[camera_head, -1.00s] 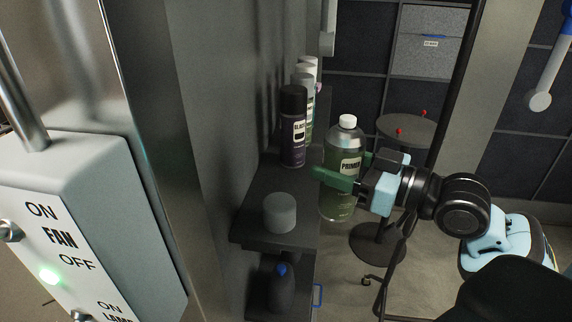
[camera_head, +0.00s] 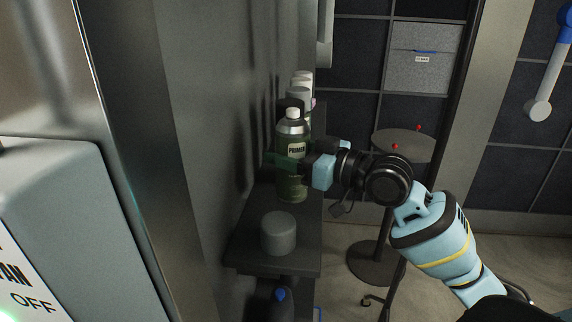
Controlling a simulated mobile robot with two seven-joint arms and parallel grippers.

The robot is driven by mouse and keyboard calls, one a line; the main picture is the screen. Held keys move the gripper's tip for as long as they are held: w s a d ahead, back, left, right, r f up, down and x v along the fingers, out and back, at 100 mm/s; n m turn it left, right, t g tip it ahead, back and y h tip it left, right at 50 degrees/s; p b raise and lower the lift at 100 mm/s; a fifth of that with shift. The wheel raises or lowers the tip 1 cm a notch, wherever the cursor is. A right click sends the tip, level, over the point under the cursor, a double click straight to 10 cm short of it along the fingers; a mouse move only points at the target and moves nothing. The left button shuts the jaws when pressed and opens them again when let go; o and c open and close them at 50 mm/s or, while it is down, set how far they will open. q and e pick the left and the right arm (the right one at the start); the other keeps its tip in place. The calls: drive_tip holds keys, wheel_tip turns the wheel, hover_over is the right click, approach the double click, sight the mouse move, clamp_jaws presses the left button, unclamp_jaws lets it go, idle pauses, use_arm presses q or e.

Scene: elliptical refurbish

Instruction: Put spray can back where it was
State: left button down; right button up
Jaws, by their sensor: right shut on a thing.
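The spray can, a green-grey bottle labelled PRIMER (camera_head: 292,186) with a white cap, is upright over the dark shelf (camera_head: 250,246). My right gripper (camera_head: 285,163) is shut around its middle, with its green fingers on the bottle. The bottle hides most of the dark can behind it. I cannot tell whether its base touches the shelf. My left gripper is not in view.
Several cans (camera_head: 301,82) stand farther back on the shelf. A grey round tub (camera_head: 278,233) sits near the shelf's front end. The wall is close on the left. A round stool (camera_head: 404,146) stands on the right.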

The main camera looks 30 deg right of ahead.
drive_tip(key=shift+w, duration=0.15)
drive_tip(key=shift+w, duration=0.2)
drive_tip(key=shift+w+f, duration=0.15)
drive_tip(key=shift+f, duration=1.6)
drive_tip(key=shift+f, duration=0.1)
drive_tip(key=shift+f, duration=0.15)
drive_tip(key=o, duration=1.1)
